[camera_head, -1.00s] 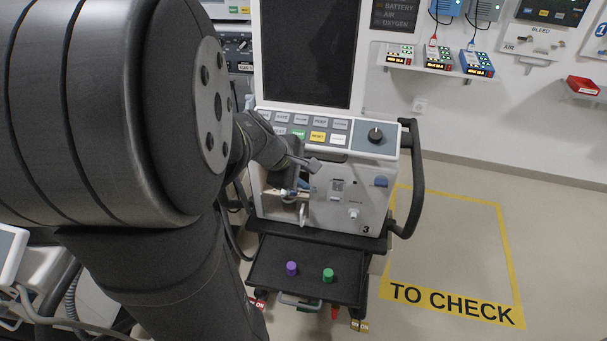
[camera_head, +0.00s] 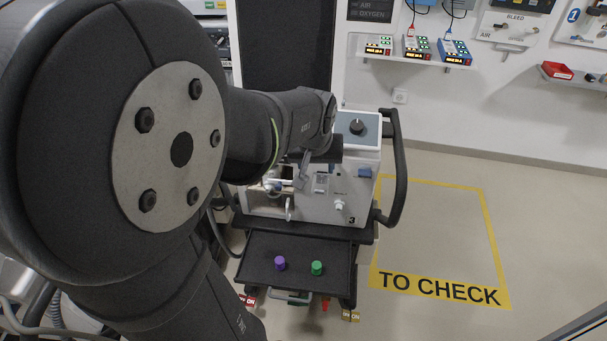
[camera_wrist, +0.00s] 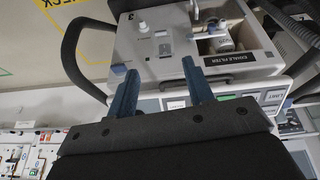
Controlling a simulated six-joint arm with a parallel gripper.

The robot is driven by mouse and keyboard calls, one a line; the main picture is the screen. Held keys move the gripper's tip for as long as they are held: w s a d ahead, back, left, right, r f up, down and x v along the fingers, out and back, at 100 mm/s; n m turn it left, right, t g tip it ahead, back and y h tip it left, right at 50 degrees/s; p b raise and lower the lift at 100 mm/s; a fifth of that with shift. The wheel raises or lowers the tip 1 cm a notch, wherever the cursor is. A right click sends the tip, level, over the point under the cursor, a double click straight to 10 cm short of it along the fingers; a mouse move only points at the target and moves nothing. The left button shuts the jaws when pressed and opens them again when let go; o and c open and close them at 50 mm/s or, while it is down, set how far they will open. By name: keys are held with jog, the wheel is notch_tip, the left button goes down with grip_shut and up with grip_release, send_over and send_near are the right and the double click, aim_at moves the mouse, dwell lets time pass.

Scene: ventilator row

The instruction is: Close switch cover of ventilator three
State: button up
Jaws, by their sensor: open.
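Ventilator three (camera_head: 340,200), a pale box marked 3, stands on a black cart. Its switch (camera_head: 321,182) is on the front panel and also shows, small, in the wrist view (camera_wrist: 165,47). I cannot make out clearly how its cover sits. My gripper (camera_wrist: 159,66) is open and empty, its two dark blue fingers spread over the panel's edge, with the switch between and beyond the tips. It is apart from the switch. In the head view the gripper is mostly hidden by my wrist.
An open exhale filter compartment (camera_wrist: 218,44) lies beside the switch. A white port (camera_head: 339,205) and a blue knob (camera_head: 364,173) are nearby. The black side handle (camera_head: 397,165) stands out at right. Purple (camera_head: 280,262) and green (camera_head: 317,267) caps sit on the tray.

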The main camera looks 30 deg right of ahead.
aim_at(319, 192)
jog(key=shift+m, duration=0.5)
jog(key=x, duration=1.7)
jog(key=shift+w+d, duration=0.15)
jog(key=shift+w, duration=0.05)
jog(key=shift+c, duration=0.2)
jog(key=c, duration=1)
